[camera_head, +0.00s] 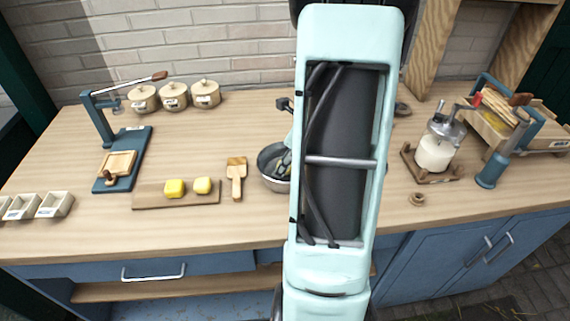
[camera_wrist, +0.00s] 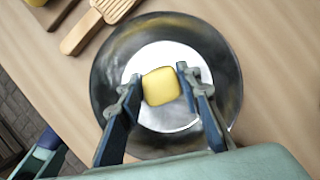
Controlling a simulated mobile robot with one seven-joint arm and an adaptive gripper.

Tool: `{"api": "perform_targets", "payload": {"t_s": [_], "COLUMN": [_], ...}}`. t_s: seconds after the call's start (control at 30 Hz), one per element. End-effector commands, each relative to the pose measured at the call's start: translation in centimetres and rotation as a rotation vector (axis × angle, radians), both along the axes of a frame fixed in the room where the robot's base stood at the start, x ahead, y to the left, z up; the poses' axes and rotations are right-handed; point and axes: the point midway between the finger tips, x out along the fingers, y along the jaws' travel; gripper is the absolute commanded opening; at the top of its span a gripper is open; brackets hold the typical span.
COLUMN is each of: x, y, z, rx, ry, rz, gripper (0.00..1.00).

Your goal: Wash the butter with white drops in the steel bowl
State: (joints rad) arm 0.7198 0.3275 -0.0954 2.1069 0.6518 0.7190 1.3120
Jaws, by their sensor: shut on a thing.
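In the wrist view a yellow butter block (camera_wrist: 161,87) sits between the two fingertips of my gripper (camera_wrist: 163,82). The gripper is shut on it. The butter is over or in the steel bowl (camera_wrist: 112,62); I cannot tell its exact height. A pale white round area shows in the bowl below it. No white drops can be made out on this butter. In the head view the steel bowl (camera_head: 276,184) is partly hidden by my arm, and the gripper reaches into it. Two more yellow butter pieces (camera_head: 175,188) (camera_head: 203,185) lie on a wooden board (camera_head: 148,202).
A wooden paddle (camera_head: 237,178) lies between board and bowl. A blue press (camera_head: 104,135), lidded pots (camera_head: 173,97) and small white trays (camera_head: 54,205) stand to the left. A glass churn (camera_head: 436,152) and a blue-and-wood device (camera_head: 500,125) stand to the right.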

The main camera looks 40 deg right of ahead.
Motion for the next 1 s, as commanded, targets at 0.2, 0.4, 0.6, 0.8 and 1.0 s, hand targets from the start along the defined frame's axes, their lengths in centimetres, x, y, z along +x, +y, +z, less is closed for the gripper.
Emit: {"api": "perform_targets", "payload": {"t_s": [0.2, 0.4, 0.6, 0.8, 1.0], "x": [0.0, 0.0, 0.0, 0.0, 0.0], "y": [0.0, 0.0, 0.0, 0.0, 0.0], "z": [0.1, 1.3, 2.8, 4.1, 5.6], "rx": [0.000, 0.000, 0.001, 0.001, 0.001], "ry": [0.000, 0.000, 0.000, 0.001, 0.000], "rz": [0.000, 0.000, 0.000, -0.001, 0.000], "gripper": [0.08, 0.08, 0.08, 0.08, 0.08]}}
